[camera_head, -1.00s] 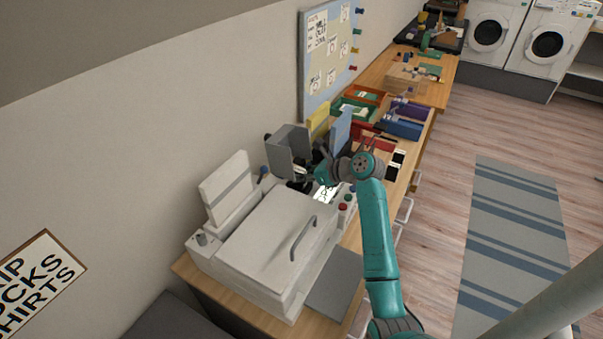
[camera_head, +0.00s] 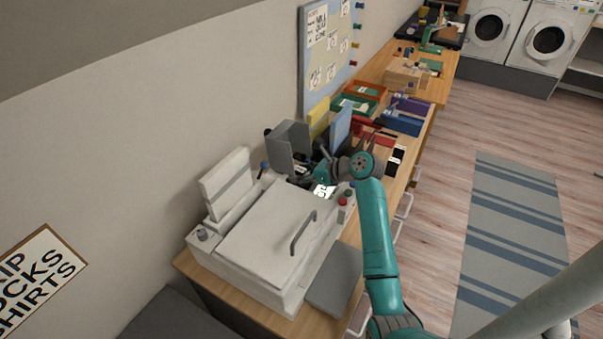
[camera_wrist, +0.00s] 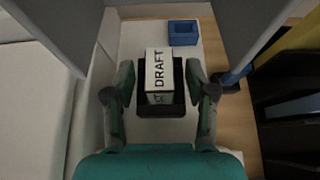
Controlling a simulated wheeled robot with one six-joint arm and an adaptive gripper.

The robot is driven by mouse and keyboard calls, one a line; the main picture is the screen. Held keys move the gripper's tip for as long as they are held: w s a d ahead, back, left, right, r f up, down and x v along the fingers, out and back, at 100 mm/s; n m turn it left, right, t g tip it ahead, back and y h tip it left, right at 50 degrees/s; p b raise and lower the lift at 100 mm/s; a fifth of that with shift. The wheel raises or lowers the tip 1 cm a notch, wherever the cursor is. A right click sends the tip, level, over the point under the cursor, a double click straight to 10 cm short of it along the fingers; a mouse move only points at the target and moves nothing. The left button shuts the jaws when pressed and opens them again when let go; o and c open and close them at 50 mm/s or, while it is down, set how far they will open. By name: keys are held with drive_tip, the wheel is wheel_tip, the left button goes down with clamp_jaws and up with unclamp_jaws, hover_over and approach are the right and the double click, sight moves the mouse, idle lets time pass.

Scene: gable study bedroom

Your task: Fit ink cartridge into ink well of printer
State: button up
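The white printer (camera_head: 268,237) stands on the wooden desk, with a grey hood-like part (camera_head: 287,142) raised at its far end. In the wrist view, a white block marked DRAFT (camera_wrist: 158,70), which looks like the ink cartridge, stands in a dark square frame (camera_wrist: 160,108) that looks like the ink well. How deep it sits cannot be told. My gripper (camera_wrist: 160,82) is open, with one finger on each side of the block and a visible gap on both sides. In the head view, my gripper is small and partly hidden beside the grey part.
A small blue box (camera_wrist: 183,33) lies beyond the block. Grey panels (camera_wrist: 55,25) flank my gripper closely on both sides. Blue (camera_head: 341,128) and yellow upright folders stand beside the printer. Coloured trays (camera_head: 402,122) fill the desk farther back.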

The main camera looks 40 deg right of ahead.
drive_tip(key=v, duration=1.2)
drive_tip(key=shift+s, duration=0.1)
idle(0.4)
